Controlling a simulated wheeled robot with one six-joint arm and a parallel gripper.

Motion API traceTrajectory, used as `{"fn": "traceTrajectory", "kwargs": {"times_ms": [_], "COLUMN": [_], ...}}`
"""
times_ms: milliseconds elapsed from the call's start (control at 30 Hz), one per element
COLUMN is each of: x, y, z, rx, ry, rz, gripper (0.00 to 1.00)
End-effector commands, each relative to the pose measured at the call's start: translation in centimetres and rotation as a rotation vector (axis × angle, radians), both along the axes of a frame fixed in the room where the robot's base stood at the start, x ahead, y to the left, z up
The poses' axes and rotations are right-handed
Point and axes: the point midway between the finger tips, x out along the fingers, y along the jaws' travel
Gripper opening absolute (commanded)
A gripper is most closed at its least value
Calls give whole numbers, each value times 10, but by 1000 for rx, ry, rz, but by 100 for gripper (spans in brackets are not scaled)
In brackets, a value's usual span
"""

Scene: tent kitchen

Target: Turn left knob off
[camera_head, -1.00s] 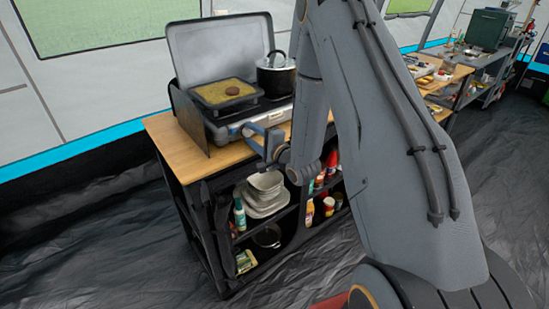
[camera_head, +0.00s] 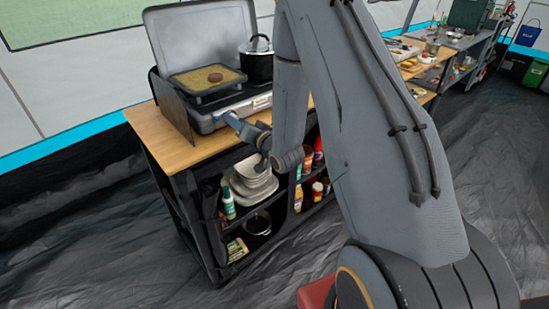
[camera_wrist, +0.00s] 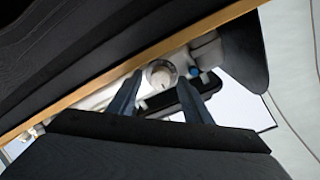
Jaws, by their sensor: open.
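The camp stove (camera_head: 203,124) stands on the wooden counter with its grey lid up. My gripper (camera_head: 228,117) is at the stove's front in the head view and hides part of it there. In the wrist view a round pale knob (camera_wrist: 160,74) on the stove's front panel shows between the two blue fingers of my gripper (camera_wrist: 162,82). The fingers are open, one on each side of the knob. I cannot tell whether they touch it. The knob is too small to read its setting.
A square pan (camera_head: 208,80) with food and a black pot (camera_head: 257,62) sit on the stove. The wooden counter (camera_head: 160,138) has bare room at the left. A small blue part (camera_wrist: 195,71) shows beside the knob.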

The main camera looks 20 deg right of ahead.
Motion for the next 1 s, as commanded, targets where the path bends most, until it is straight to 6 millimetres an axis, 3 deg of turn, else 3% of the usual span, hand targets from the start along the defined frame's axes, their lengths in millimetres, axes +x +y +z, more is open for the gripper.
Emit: {"fn": "traceTrajectory", "kwargs": {"times_ms": [733, 1000], "x": [-1, -49], "y": [3, -11], "z": [0, -1], "rx": [-768, -758], "ry": [-251, -246], "rz": [3, 0], "gripper": [45, 45]}}
